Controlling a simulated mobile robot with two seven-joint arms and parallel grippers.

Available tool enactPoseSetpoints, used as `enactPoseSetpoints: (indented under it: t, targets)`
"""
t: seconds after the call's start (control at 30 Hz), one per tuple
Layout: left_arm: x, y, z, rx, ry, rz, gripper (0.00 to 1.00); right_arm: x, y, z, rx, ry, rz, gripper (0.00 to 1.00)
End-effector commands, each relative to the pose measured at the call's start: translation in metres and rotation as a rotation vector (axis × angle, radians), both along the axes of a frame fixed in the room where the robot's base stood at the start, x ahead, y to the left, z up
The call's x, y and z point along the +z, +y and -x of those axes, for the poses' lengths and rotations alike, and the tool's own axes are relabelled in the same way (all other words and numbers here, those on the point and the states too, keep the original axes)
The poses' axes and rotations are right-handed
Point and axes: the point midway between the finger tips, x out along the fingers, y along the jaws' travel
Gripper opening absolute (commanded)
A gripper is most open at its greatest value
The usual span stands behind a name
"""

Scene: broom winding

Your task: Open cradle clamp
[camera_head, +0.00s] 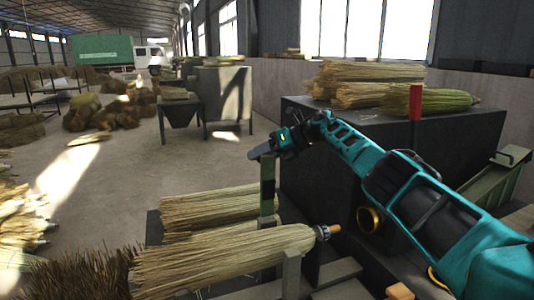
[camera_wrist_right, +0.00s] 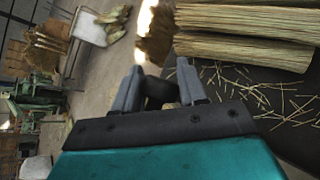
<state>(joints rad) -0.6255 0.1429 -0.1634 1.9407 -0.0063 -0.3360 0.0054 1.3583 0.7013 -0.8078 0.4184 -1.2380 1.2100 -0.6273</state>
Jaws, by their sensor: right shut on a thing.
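The cradle clamp (camera_head: 267,185) shows in the head view as an upright green bar with a dark grey lever end (camera_head: 261,151) at its top. My right gripper (camera_head: 283,142) is at that top end, shut on it. In the right wrist view its two grey fingers (camera_wrist_right: 158,90) stand on either side of a dark rounded piece, the clamp handle. A straw broom (camera_head: 215,262) lies across the cradle post (camera_head: 291,272), its capped end and orange-brown handle tip (camera_head: 333,229) pointing right. The clamp's lower part is partly hidden by the broom. My left gripper is not in view.
More straw bundles (camera_head: 208,208) lie behind the broom. Straw heaps (camera_head: 18,215) lie on the left floor. The middle floor (camera_head: 120,185) is mostly clear.

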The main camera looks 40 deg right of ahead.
Motion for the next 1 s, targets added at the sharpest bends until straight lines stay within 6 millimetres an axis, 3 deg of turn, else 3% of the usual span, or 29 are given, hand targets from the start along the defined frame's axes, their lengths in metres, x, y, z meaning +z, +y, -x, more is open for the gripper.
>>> enactPoseSetpoints:
  t: [0.03,0.5,0.53,0.77,1.0]
  targets:
    - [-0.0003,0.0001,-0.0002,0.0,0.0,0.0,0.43,-0.0071,-0.0016,0.0,-0.006,0.011,0.01,0.0]
    - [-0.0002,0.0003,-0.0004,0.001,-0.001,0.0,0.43,-0.0102,-0.0005,0.0003,-0.005,0.022,0.01,0.0]
    - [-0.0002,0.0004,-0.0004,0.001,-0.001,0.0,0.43,-0.0103,-0.0004,0.0004,-0.005,0.022,0.01,0.42]
    - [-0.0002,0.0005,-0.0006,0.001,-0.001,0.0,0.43,-0.0094,0.0004,0.0005,-0.002,0.022,0.008,0.63]
    - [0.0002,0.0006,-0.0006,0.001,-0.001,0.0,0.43,-0.0066,0.0007,0.0005,-0.001,0.019,0.005,0.63]
